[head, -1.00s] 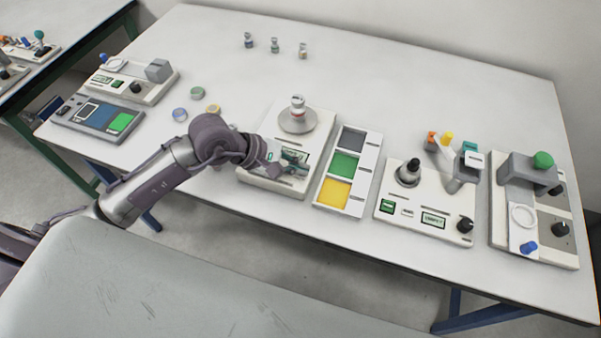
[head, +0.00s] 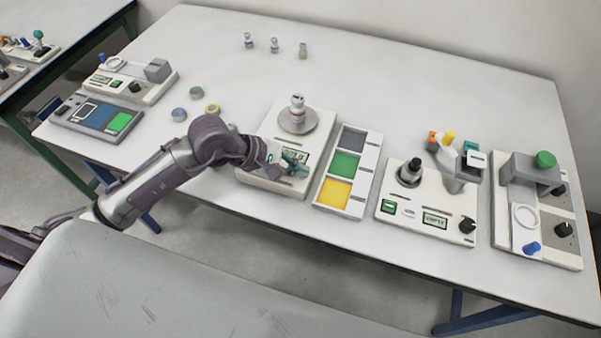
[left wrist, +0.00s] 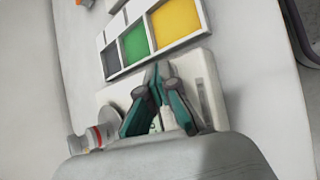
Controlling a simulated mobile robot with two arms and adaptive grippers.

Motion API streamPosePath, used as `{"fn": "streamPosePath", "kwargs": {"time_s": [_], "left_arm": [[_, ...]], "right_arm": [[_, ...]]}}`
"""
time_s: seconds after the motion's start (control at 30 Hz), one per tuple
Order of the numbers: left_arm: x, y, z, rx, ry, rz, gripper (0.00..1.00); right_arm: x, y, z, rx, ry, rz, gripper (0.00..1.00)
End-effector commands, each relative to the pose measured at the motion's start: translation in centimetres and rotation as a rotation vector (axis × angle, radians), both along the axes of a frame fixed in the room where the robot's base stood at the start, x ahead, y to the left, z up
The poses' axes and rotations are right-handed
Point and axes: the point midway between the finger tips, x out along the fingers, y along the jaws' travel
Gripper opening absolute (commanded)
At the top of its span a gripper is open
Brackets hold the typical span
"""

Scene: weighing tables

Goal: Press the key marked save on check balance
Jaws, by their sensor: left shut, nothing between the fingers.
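The balance (head: 264,181) is a white unit with a round metal pan (head: 297,121) and a lit display (head: 291,156) on its front part. A white vial with a red band (head: 297,108) stands upright on the pan. My left gripper (head: 292,166) is shut and empty over the balance's front panel, by the display. In the left wrist view its teal fingers (left wrist: 158,90) meet in front of the balance. The gripper covers part of the panel, and I cannot read a save marking. Whether the fingertips touch the panel is unclear. My right gripper is not in view.
A tray with grey, green and yellow sections (head: 363,174) stands close to the balance's right. Several vials stand at the back.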

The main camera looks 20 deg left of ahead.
Motion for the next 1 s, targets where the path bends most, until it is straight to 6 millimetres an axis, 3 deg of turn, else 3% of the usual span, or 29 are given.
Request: {"fn": "streamPosePath", "kwargs": {"time_s": [1.0], "left_arm": [[0.0, 0.0, 1.6, 0.001, 0.001, 0.0, 0.0]], "right_arm": [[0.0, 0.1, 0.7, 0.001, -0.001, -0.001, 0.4]]}}
